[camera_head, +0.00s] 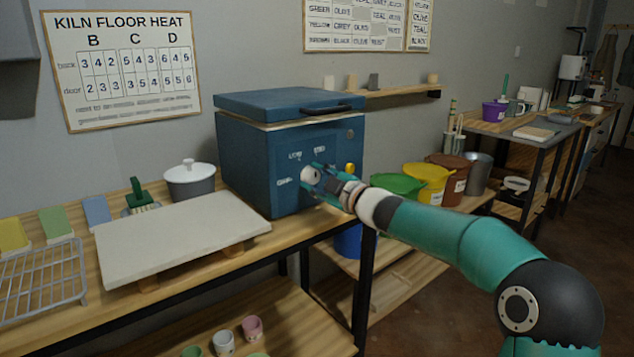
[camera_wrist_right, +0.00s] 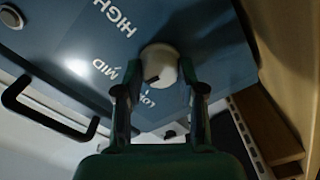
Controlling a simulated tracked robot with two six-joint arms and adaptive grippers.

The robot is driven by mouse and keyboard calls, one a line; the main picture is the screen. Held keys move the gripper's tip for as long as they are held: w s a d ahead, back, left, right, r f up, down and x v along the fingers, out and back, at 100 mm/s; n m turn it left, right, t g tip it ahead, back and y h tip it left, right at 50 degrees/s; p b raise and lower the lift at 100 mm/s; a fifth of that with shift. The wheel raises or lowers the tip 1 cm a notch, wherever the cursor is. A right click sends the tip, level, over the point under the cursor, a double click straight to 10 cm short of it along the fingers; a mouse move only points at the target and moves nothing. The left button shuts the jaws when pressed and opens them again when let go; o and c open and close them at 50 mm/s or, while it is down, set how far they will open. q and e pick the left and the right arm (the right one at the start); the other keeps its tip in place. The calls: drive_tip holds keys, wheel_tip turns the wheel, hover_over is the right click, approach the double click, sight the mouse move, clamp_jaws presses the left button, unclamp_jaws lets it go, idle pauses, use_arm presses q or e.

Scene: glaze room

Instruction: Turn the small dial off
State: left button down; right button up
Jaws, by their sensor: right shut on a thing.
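The small dial is a white round knob on the front of a blue box-shaped kiln (camera_head: 245,160). In the head view the dial (camera_head: 309,174) shows just left of my right gripper (camera_head: 318,178). In the right wrist view the dial (camera_wrist_right: 160,62) sits between the two fingertips of my right gripper (camera_wrist_right: 160,85), which is shut on it. A dark mark shows on the dial's near edge. The words HIGH, MID and LOW are printed around it; LOW is partly covered by the gripper. My left gripper is not in view.
The kiln's lid has a black handle (camera_head: 326,109). A pale slab (camera_head: 180,235), a lidded grey pot (camera_head: 190,182) and a wire rack (camera_head: 42,280) share the wooden bench. Green, yellow (camera_head: 428,180) and brown buckets stand right, behind my right arm.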

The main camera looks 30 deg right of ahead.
drive_tip(key=n+b, duration=0.1)
drive_tip(key=n, duration=0.3)
drive_tip(key=shift+a+r+n, duration=0.1)
drive_tip(key=shift+a+n, duration=0.05)
drive_tip(key=shift+n, duration=0.25)
drive_tip(key=n+b, duration=0.2)
drive_tip(key=n, duration=0.4)
drive_tip(key=n+b, duration=0.1)
drive_tip(key=n, duration=0.1)
drive_tip(key=n+b, duration=0.1)
drive_tip(key=n, duration=0.1)
drive_tip(key=shift+f, duration=0.25)
drive_tip(key=n+b, duration=0.1)
drive_tip(key=n, duration=0.3)
drive_tip(key=o, duration=0.8)
drive_tip(key=shift+c, duration=0.2)
drive_tip(key=o, duration=0.4)
drive_tip(key=shift+w+f, duration=0.2)
drive_tip(key=shift+w, duration=0.05)
drive_tip(key=shift+c, duration=0.2)
drive_tip(key=shift+s, duration=0.1)
